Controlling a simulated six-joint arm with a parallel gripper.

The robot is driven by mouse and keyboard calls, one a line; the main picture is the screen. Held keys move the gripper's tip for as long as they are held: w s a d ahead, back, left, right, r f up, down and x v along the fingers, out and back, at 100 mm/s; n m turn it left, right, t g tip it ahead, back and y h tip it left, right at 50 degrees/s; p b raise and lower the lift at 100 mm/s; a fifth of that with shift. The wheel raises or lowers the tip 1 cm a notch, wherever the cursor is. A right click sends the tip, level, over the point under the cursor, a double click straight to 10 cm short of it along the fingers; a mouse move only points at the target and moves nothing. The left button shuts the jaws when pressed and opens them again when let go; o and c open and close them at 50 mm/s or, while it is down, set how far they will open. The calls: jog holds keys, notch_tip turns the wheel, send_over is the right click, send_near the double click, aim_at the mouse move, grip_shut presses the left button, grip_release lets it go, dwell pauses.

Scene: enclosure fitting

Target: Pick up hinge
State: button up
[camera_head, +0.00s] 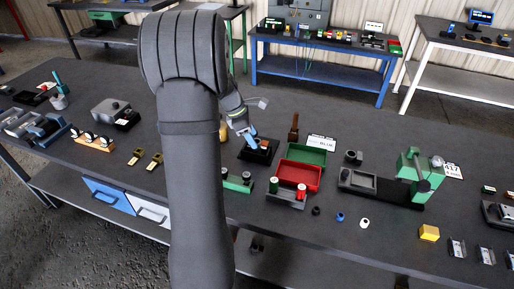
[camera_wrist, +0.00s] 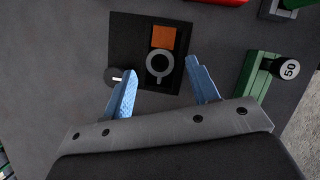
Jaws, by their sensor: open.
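My gripper (camera_head: 250,137) has blue fingers and hangs over a black square tray (camera_head: 246,156) near the middle of the bench. In the wrist view my gripper (camera_wrist: 160,67) is open, with its fingers apart and nothing between them gripped. The tray (camera_wrist: 125,35) there holds an orange square block (camera_wrist: 163,38) and a dark round part with a grey ring (camera_wrist: 158,64). The round part lies between the fingertips in the picture. Two brass-coloured pieces (camera_head: 137,157) (camera_head: 154,161) lie left of my arm and look like small hinges or brackets. I cannot tell which part is the hinge.
A short dark cylinder (camera_wrist: 114,76) stands close by the left finger. A green fixture with rollers (camera_head: 238,182) is near the tray. Green (camera_head: 306,154) and red (camera_head: 297,176) bins lie to its right. A green press (camera_head: 410,175) stands farther right.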

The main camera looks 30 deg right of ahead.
jog(key=shift+x, duration=1.55)
grip_shut()
